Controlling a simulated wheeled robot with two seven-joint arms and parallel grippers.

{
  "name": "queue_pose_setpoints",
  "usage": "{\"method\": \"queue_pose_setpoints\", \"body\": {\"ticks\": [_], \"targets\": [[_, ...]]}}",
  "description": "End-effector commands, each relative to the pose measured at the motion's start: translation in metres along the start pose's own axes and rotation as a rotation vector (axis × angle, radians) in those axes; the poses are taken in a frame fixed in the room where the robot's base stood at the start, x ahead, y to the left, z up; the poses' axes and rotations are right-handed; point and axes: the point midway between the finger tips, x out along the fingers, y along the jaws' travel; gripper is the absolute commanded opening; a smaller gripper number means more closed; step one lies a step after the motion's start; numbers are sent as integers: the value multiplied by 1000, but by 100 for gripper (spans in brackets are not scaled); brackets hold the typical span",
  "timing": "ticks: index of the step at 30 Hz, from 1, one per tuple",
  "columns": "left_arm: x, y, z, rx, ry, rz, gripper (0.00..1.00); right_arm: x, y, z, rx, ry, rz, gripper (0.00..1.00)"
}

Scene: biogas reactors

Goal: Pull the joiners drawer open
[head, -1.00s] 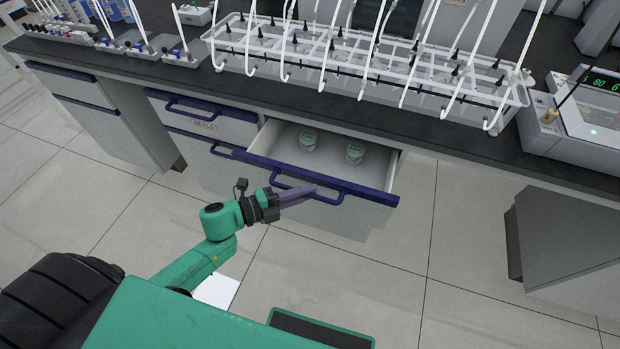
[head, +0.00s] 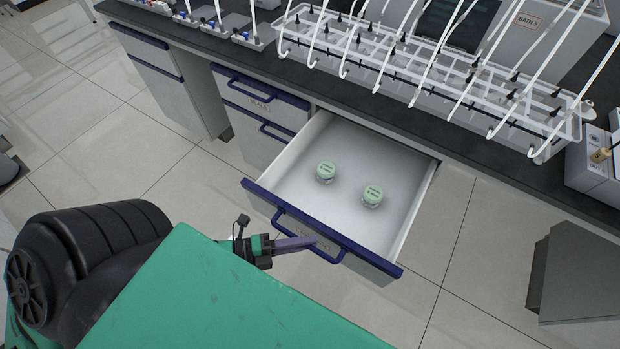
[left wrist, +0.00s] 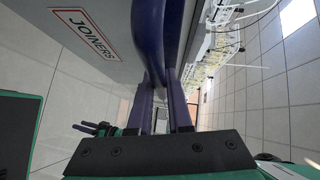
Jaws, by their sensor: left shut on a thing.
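The joiners drawer (head: 278,195) stands pulled far out of the bench, with a blue front edge and a blue bar handle (head: 335,257). Its red-framed JOINERS label (left wrist: 86,32) shows in the left wrist view. Two jars with green lids, a left one (head: 326,172) and a right one (head: 372,195), stand upright inside the drawer. My left gripper (head: 312,241) is at the handle, and in the left wrist view its two fingers (left wrist: 162,92) are shut around the blue bar.
A SEALS drawer (head: 261,97) is shut to the left. The dark benchtop (head: 330,95) above carries a clear rack (head: 440,75) with white tubes. A grey cabinet (head: 580,275) stands at the right. Tiled floor is free in front.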

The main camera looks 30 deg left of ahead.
Motion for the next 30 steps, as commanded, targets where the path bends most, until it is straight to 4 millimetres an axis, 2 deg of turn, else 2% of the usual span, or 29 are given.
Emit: {"method": "queue_pose_setpoints", "body": {"ticks": [10, 11, 12, 13, 30], "targets": [[0, 0, -1, 0, 1, 0, 0, 0, 0, 0, 0, 0, 0, 50], [0, 0, -1, 0, 1, 0, 29, 0, 0, 0, 0, 0, 0, 50], [0, 0, -1, 0, 1, 0, 44, 0, 0, 0, 0, 0, 0, 50], [0, 0, -1, 0, 1, 0, 47, 0, 0, 0, 0, 0, 0, 50], [-4, 1, 0, -1, 0, 1, 47, 0, 0, 0, 0, -1, 0, 50]]}}
